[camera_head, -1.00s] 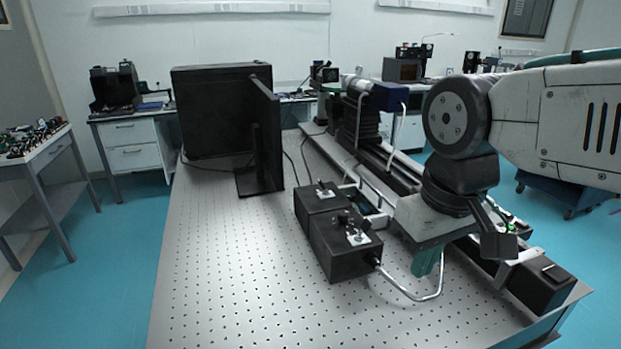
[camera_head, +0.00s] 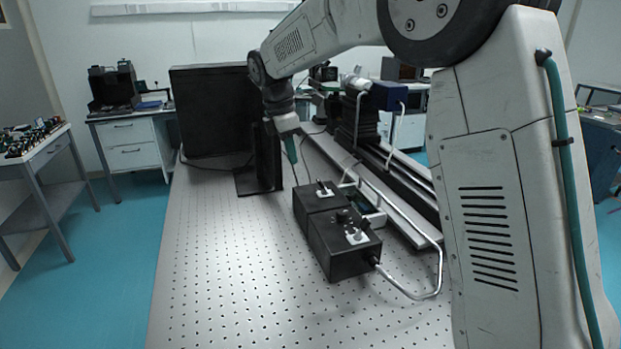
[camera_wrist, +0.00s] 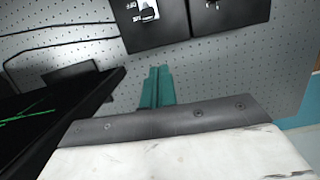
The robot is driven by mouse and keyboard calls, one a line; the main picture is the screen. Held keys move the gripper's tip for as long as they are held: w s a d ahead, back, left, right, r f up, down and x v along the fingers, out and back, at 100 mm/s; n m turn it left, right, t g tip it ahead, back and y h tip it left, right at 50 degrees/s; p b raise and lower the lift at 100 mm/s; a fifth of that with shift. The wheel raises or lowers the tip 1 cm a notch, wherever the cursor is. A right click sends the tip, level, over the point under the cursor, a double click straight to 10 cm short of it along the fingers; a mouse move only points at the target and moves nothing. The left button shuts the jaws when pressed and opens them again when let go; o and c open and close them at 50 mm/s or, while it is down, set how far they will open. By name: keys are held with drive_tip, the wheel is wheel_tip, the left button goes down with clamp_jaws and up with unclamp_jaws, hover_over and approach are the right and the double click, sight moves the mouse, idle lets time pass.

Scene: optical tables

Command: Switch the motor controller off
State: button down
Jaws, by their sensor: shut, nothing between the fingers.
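Two black control boxes stand side by side on the perforated table, a farther one (camera_head: 318,197) and a nearer one (camera_head: 345,252). Each has a light switch plate on top. I cannot tell from the head view which is the motor controller. The wrist view shows both boxes at its top edge, one (camera_wrist: 158,36) with a white-lettered switch plate (camera_wrist: 143,12) and the other (camera_wrist: 232,16) at right, partly cut off. My gripper (camera_head: 293,159) is above the table, behind and left of the boxes, apart from them. Its teal fingers (camera_wrist: 158,72) are shut and empty.
A black upright panel (camera_head: 262,160) stands close left of my gripper, with a large black housing (camera_head: 208,110) behind it. A bent metal tube (camera_head: 440,270) runs beside the boxes, and a rail (camera_head: 400,210) lies to their right. The table's left front (camera_head: 230,280) is clear.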

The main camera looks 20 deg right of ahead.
sight(301, 199)
drive_tip(key=shift+w+a+f, duration=0.15)
drive_tip(key=shift+w, duration=0.1)
drive_tip(key=f, duration=0.3)
drive_tip(key=d+f, duration=0.1)
drive_tip(key=f, duration=0.2)
drive_tip(key=d+f, duration=0.1)
drive_tip(key=f, duration=0.3)
drive_tip(key=shift+d+r, duration=0.4)
drive_tip(key=shift+d, duration=0.2)
drive_tip(key=shift+d+r, duration=0.35)
drive_tip(key=shift+d, duration=0.2)
drive_tip(key=shift+d+r, duration=0.35)
drive_tip(key=shift+d, duration=0.2)
drive_tip(key=shift+d, duration=0.1)
